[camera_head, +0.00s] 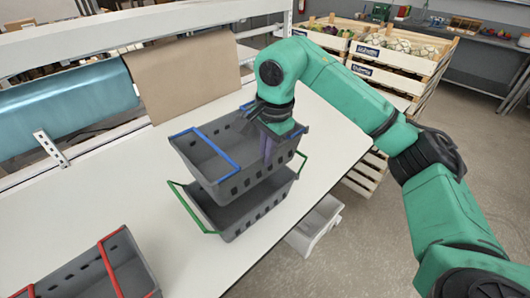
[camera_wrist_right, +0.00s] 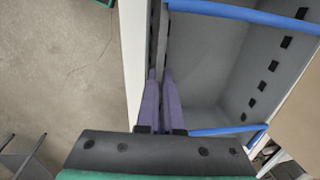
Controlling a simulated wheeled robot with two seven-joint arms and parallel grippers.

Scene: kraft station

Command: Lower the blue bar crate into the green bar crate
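The grey blue bar crate (camera_head: 243,178) is directly above the grey green bar crate (camera_head: 248,218) on the white table. It looks roughly level, and its underside hides much of the green bar crate's inside. A narrow dark gap shows between them; I cannot tell if they touch. My right gripper (camera_head: 268,150) has its purple fingers down at the blue bar crate's right side. In the right wrist view, the fingers (camera_wrist_right: 164,88) close over the wall of the blue bar crate (camera_wrist_right: 205,60), between its two blue bars. My left gripper is not in view.
A red bar crate (camera_head: 134,272) stands at the near left of the table (camera_head: 200,250). A shelf rail with a brown sheet (camera_head: 188,75) and blue roll (camera_head: 65,105) runs behind. A pale bin (camera_head: 315,226) is beyond the right table edge. Produce crates (camera_head: 395,75) stand behind my arm.

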